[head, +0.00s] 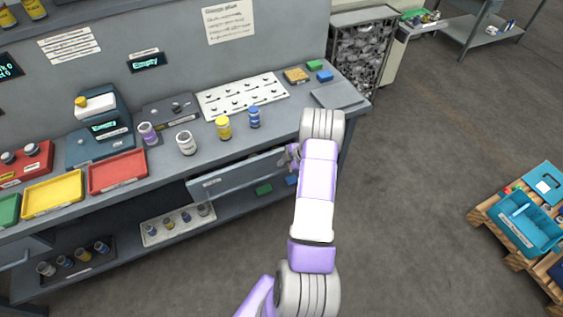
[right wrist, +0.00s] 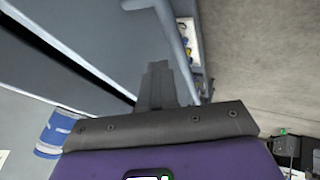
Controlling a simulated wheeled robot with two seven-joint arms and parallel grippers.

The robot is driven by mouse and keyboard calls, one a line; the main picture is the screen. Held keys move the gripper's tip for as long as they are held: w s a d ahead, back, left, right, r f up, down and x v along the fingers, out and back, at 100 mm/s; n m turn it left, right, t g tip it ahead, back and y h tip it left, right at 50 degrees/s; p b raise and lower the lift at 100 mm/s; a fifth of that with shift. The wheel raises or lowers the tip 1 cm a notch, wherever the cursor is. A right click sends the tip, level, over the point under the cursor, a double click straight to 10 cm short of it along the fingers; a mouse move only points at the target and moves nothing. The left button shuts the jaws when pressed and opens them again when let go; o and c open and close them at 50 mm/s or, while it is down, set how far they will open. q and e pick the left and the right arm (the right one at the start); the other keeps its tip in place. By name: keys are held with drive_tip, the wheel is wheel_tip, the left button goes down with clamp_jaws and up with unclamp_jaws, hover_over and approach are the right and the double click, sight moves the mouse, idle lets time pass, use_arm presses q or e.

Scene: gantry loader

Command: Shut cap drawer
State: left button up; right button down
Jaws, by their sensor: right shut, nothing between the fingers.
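The cap drawer (head: 235,178) is under the bench top and stands partly open, its grey labelled front out past the bench edge. Its front and bar handle (right wrist: 178,42) also show in the right wrist view, with a dark gap beside them. My right gripper (head: 291,155) is at the right end of the drawer front, partly hidden by my arm. In the right wrist view its fingers (right wrist: 158,80) are shut and empty, close to the drawer front by the handle. I cannot tell whether they touch it. My left gripper is out of view.
The bench top (head: 165,172) holds a yellow jar (head: 223,128), a blue jar (head: 254,117), a white jar (head: 186,143) and red and yellow trays. A lower shelf (head: 115,252) carries small jars. The floor in front is clear; a pallet with a blue bin (head: 522,232) stands right.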

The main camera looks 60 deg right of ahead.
use_arm(q)
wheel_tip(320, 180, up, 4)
drive_tip(key=p, duration=0.3)
use_arm(e)
drive_tip(key=v, duration=0.5)
drive_tip(key=w+a+f+t+y+b, duration=0.15)
drive_tip(key=a+f+b, duration=0.25)
drive_tip(key=a+f, duration=1.45)
drive_tip(key=s+a+f+n+h+b, duration=0.1)
drive_tip(key=s+f+n+h+b, duration=0.25)
drive_tip(key=s+h, duration=0.3)
wheel_tip(320, 180, up, 15)
drive_tip(key=s+d+n+t+h+b, duration=0.1)
drive_tip(key=d+n+t+h+b, duration=0.25)
drive_tip(key=n, duration=1.25)
use_arm(q)
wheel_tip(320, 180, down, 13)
drive_tip(key=b, duration=0.2)
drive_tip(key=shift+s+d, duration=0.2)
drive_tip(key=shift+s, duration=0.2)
use_arm(e)
drive_tip(key=w+d+f, duration=0.1)
drive_tip(key=w+d, duration=0.2)
drive_tip(key=w, duration=0.2)
drive_tip(key=w+d+f+t, duration=0.1)
drive_tip(key=w+d, duration=0.2)
drive_tip(key=w, duration=0.3)
drive_tip(key=shift+f+h, duration=0.35)
